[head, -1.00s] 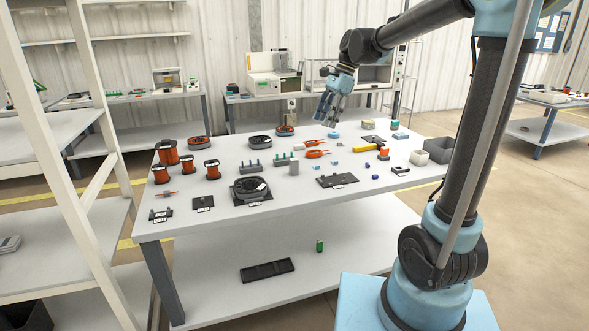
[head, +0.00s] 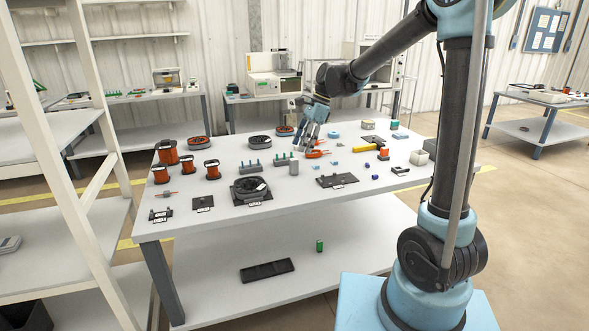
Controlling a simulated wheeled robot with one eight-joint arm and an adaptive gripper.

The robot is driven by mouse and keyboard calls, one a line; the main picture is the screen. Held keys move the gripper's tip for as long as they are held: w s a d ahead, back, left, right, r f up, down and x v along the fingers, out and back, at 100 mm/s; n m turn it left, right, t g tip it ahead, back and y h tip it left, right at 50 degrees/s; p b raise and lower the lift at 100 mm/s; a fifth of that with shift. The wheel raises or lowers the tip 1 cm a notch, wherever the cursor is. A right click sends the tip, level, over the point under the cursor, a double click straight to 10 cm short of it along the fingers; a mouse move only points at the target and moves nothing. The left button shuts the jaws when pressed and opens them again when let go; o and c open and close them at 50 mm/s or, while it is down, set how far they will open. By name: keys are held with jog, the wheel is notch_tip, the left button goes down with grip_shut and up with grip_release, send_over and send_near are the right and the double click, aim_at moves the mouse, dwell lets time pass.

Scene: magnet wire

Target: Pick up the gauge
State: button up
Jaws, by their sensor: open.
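I cannot tell for certain which item is the gauge, as the pieces on the table are small. My gripper (head: 301,147) is open and points down over the back middle of the white worktable (head: 215,226). It is close to the orange-handled tool (head: 317,154) and partly covers it. Whether the fingertips touch anything cannot be told from this view.
Copper wire spools (head: 167,152) stand at the table's left. A black round fixture (head: 250,188) is at front middle, with a dark plate (head: 338,180) to its right. A yellow-and-black tool (head: 368,148) lies farther right. A white shelving rack (head: 95,100) stands at left.

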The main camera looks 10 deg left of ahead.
aim_at(295, 159)
jog(key=shift+s+x, duration=0.15)
jog(key=shift+x, duration=1.45)
jog(key=shift+s+x, duration=0.15)
jog(key=shift+x, duration=1.5)
jog(key=shift+a+r, duration=0.15)
jog(key=shift+a, duration=0.05)
grip_shut()
